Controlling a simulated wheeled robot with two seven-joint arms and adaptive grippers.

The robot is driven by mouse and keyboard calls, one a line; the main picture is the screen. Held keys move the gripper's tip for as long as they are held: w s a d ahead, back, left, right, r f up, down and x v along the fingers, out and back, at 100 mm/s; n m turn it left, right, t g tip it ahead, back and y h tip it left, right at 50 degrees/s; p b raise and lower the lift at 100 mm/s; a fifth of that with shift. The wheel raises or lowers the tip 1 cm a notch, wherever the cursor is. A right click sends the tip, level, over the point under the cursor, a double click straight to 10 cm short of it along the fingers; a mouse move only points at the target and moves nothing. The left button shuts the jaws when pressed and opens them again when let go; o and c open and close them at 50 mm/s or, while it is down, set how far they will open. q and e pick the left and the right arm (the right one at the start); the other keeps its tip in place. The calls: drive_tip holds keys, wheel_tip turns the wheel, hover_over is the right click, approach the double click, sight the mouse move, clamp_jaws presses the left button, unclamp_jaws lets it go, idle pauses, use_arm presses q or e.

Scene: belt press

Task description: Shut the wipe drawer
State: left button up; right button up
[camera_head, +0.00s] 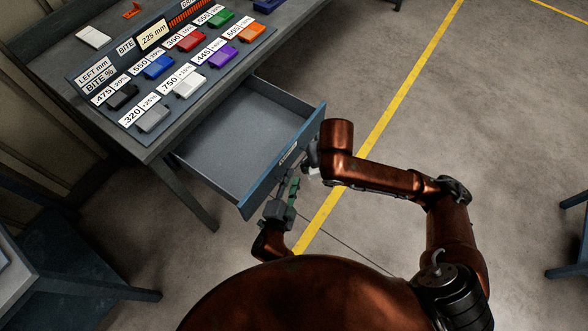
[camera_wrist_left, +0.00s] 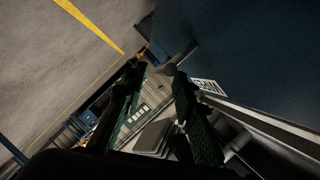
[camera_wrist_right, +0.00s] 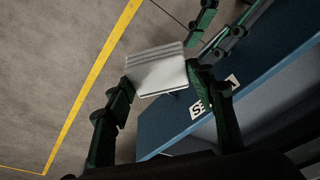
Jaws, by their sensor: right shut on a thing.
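The wipe drawer (camera_head: 232,135) is pulled out under the bench, with a bare grey floor inside. Its blue front (camera_head: 262,178) carries a white label, which also shows in the left wrist view (camera_wrist_left: 207,86). My left gripper (camera_head: 291,183) is just outside the front, its green fingers apart in the left wrist view (camera_wrist_left: 160,72); I cannot tell whether they touch the drawer. My right gripper (camera_head: 312,168) is beside the front near the label, partly hidden by its own arm. It is shut on a pale, layered block, perhaps a wipe (camera_wrist_right: 158,72).
The bench top (camera_head: 62,62) holds a board with several coloured blocks and number labels (camera_head: 160,68). A white pad (camera_head: 93,37) lies at its left. A bench leg (camera_head: 190,200) stands left of the drawer.

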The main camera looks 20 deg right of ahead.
use_arm(q)
drive_tip(key=shift+b+x, duration=0.5)
drive_tip(key=shift+x, duration=1.7)
clamp_jaws()
